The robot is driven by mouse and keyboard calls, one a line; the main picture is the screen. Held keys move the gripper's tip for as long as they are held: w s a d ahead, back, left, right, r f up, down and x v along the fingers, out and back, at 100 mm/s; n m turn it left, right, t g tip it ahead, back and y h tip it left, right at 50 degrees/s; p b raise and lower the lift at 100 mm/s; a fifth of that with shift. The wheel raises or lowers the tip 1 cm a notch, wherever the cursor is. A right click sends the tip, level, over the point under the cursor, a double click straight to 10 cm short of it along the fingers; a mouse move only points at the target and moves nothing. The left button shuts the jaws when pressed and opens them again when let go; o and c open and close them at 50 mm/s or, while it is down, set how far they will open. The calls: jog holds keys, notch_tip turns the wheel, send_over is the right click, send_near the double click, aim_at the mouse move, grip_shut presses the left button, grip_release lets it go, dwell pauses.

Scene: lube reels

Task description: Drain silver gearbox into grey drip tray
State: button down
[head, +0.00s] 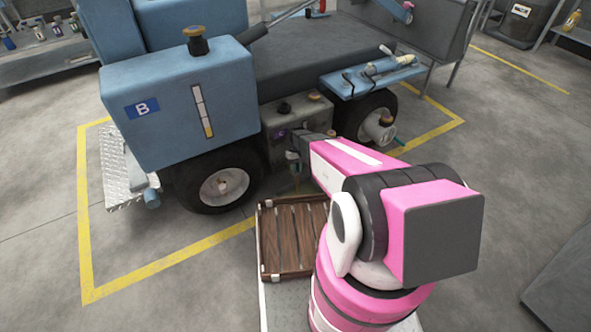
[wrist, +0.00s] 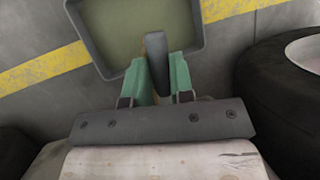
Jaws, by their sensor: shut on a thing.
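The silver gearbox (head: 283,134) is a grey block with dark caps, low on the blue machine between its wheels. My gripper (wrist: 158,78) has green fingers shut on a narrow dark grey bar (wrist: 155,52); whether the bar belongs to the gearbox or the tray cannot be told. The grey drip tray (wrist: 82,38) lies beyond the fingertips in the wrist view, with an olive-green inside. The bar overlaps its near rim in the picture. A small brownish patch shows beside the bar. In the head view my arm hides much of this spot, and I cannot make out the tray.
Black tyres stand on both sides, the front wheel (head: 222,185) and the rear wheel (head: 376,122). A blue side shelf (head: 372,78) holds tools. A wooden slatted crate (head: 268,236) sits before the machine. Yellow floor lines surround it. Open floor lies at left.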

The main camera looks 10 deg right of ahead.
jog(key=c, duration=1)
grip_release()
notch_tip(320, 180, up, 4)
jog(key=shift+r, duration=0.15)
jog(key=s+a+r, duration=0.6)
jog(key=a, duration=0.3)
jog(key=shift+s+a+r, duration=0.25)
jog(key=shift+s+r, duration=0.1)
jog(key=shift+s, duration=0.05)
